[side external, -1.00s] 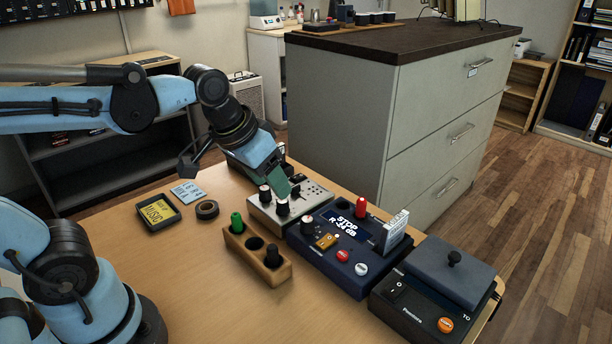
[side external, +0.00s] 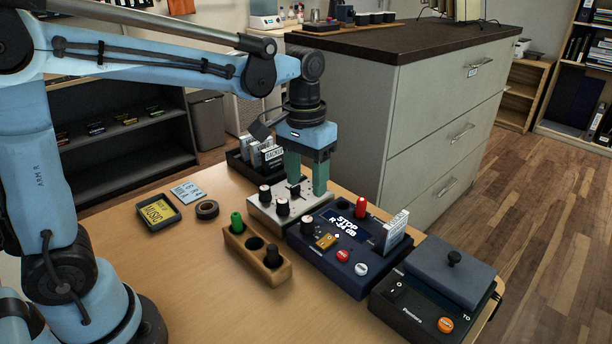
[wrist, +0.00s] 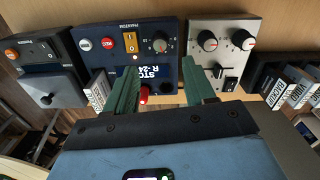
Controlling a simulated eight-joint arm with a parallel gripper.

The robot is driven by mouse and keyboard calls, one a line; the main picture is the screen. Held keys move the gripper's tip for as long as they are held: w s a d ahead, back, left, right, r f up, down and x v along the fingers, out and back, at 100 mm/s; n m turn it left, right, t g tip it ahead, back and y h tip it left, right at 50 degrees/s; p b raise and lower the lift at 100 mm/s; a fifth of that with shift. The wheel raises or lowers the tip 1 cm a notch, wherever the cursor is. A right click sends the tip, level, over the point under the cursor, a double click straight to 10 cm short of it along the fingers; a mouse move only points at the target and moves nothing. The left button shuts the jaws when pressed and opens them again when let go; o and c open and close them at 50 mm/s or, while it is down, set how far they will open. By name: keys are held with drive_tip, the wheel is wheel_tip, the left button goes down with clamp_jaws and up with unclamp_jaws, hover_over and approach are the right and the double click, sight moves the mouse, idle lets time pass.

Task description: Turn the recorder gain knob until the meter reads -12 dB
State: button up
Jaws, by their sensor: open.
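The recorder is a dark blue box (side external: 313,262) on the desk; it also shows in the wrist view (wrist: 172,25). Its display (side external: 346,226) reads STOP and what looks like R -24 dB. The black gain knob (side external: 306,224) sits beside the display; in the wrist view the knob (wrist: 158,45) lies between and beyond the fingertips. My gripper (side external: 306,190) points down above the back of the grey mixer and recorder, apart from the knob. Its two green fingers are open and empty, and in the wrist view the gripper (wrist: 158,66) partly covers the display.
A grey mixer (side external: 313,195) with knobs adjoins the recorder. A red plug (side external: 360,206) and a white labelled card (side external: 393,230) stand up from the recorder. A wooden holder (side external: 245,248) with green and black pegs is in front. A power box (side external: 407,313) is at right.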

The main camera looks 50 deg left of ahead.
sight(307, 219)
wheel_tip(307, 219, down, 9)
drive_tip(key=shift+d+r, duration=0.1)
drive_tip(key=shift+d, duration=0.05)
idle(0.4)
clamp_jaws()
idle(0.3)
drive_tip(key=shift+m, duration=3.3)
unclamp_jaws()
